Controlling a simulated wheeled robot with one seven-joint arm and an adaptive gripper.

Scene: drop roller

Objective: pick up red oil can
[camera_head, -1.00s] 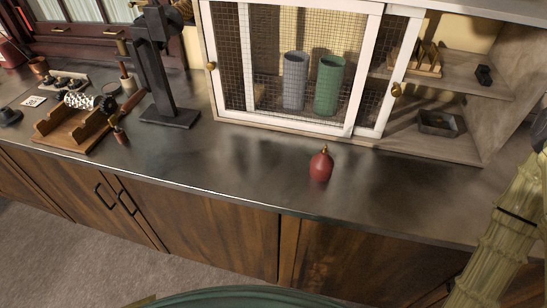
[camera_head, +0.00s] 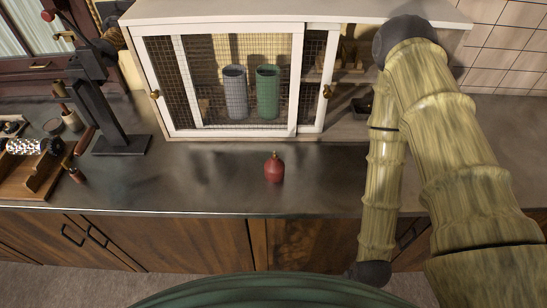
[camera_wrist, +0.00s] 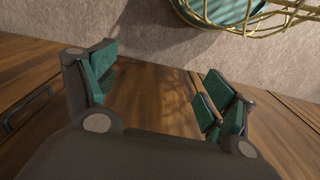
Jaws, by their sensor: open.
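The red oil can (camera_head: 274,168) stands upright on the dark metal counter, in front of the white mesh cabinet, with a small brass-coloured tip on top. It does not show in the wrist view. My gripper (camera_wrist: 155,92) shows in the wrist view with its two green-padded fingers spread wide and nothing between them. It faces the wooden cabinet fronts and the floor. In the head view my arm reaches up and bends down on the right, apart from the can; the gripper itself is not visible there.
The white mesh cabinet (camera_head: 230,128) holds a grey cup (camera_head: 235,92) and a green cup (camera_head: 267,92). A dark stand (camera_head: 112,125) and a wooden rack (camera_head: 35,180) are on the left. The counter around the can (camera_head: 215,185) is clear.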

